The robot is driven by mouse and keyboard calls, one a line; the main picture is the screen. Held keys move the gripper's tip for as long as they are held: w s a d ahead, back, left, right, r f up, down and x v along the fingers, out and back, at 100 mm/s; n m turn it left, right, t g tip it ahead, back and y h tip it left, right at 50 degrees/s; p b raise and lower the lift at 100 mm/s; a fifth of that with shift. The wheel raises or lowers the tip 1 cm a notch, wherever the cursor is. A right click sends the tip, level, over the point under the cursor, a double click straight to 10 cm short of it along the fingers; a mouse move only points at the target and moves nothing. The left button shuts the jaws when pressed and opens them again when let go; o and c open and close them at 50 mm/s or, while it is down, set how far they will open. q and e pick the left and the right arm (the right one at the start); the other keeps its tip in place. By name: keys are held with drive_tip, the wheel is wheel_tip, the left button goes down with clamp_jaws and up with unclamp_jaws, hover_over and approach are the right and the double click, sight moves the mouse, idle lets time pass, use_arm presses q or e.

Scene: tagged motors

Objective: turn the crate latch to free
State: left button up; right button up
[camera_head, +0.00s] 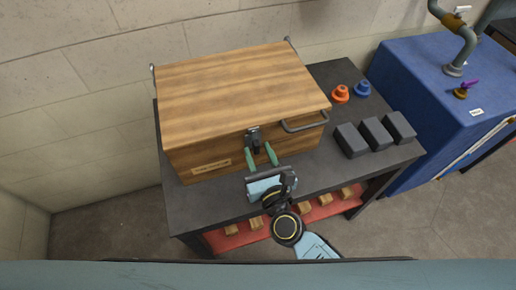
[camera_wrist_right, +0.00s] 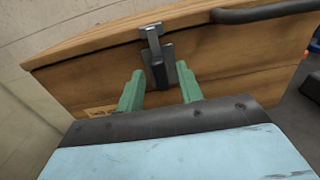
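A wooden crate (camera_head: 235,85) with a closed lid stands on the dark table. Its dark metal latch (camera_head: 254,137) is on the front face, just under the lid edge. In the right wrist view the latch (camera_wrist_right: 156,55) has an upright plate at the lid edge and a dark part below. My right gripper (camera_head: 260,152) is in front of the latch with its green fingers apart. In the wrist view the fingers (camera_wrist_right: 160,82) are left and right of the latch's lower part. I cannot tell whether they touch it. My left gripper is not in view.
A dark handle (camera_head: 305,122) sticks out from the crate front, right of the latch. On the table (camera_head: 325,72) are an orange part (camera_head: 340,94), a blue part (camera_head: 361,88) and three dark blocks (camera_head: 375,134). A blue cabinet (camera_head: 425,85) stands at the right.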

drive_tip(key=shift+w+a, duration=0.2)
drive_tip(key=shift+w, duration=0.35)
clamp_jaws()
